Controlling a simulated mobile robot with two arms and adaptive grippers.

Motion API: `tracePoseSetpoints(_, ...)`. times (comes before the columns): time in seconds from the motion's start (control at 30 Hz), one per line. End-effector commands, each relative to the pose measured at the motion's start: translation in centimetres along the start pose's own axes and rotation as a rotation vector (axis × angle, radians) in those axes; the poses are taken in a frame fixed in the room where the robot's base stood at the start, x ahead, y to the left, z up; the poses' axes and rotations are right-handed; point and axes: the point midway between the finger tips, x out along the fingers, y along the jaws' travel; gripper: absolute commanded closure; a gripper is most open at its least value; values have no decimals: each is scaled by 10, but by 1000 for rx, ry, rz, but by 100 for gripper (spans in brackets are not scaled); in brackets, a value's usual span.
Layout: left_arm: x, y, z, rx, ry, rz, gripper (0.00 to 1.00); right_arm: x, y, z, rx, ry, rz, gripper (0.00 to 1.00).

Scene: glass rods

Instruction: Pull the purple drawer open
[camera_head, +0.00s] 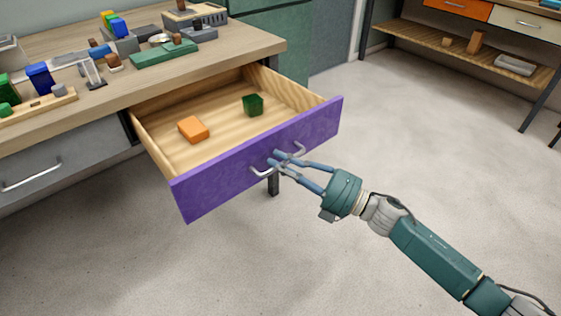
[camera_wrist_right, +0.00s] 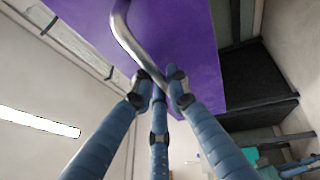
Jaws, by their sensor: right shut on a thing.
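The purple drawer (camera_head: 215,190) stands pulled out from the wooden workbench, and its inside shows from above. It holds an orange block (camera_head: 193,129) and a dark green block (camera_head: 253,105). A curved metal handle (camera_head: 262,171) is on its purple front. My right gripper (camera_head: 279,157) is shut on the handle, with its blue fingers around the bar. In the right wrist view, the fingers (camera_wrist_right: 160,88) close at the lower end of the handle (camera_wrist_right: 124,32), against the purple front (camera_wrist_right: 185,45). My left gripper is not in view.
The workbench top (camera_head: 125,85) carries several blocks, a green tray (camera_head: 163,54) and other small items. A grey drawer (camera_head: 60,165) beside the purple one is shut. A shelf unit (camera_head: 480,50) stands at the back right. The floor (camera_head: 430,150) in front is clear.

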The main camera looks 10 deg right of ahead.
Motion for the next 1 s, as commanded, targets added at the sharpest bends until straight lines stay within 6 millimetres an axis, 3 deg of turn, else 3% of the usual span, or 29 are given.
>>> tracePoseSetpoints(0.1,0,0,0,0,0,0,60,-1,-1,2,-2,-5,-4,100)
tracePoseSetpoints(0.13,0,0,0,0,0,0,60,-1,-1,2,-2,-5,-4,83)
tracePoseSetpoints(0.23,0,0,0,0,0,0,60,-1,-1,2,-2,-4,-3,66)
tracePoseSetpoints(0.63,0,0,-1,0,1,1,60,-10,-2,1,2,-3,-4,66)
tracePoseSetpoints(1.0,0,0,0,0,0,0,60,-84,-3,1,2,-5,-7,66)
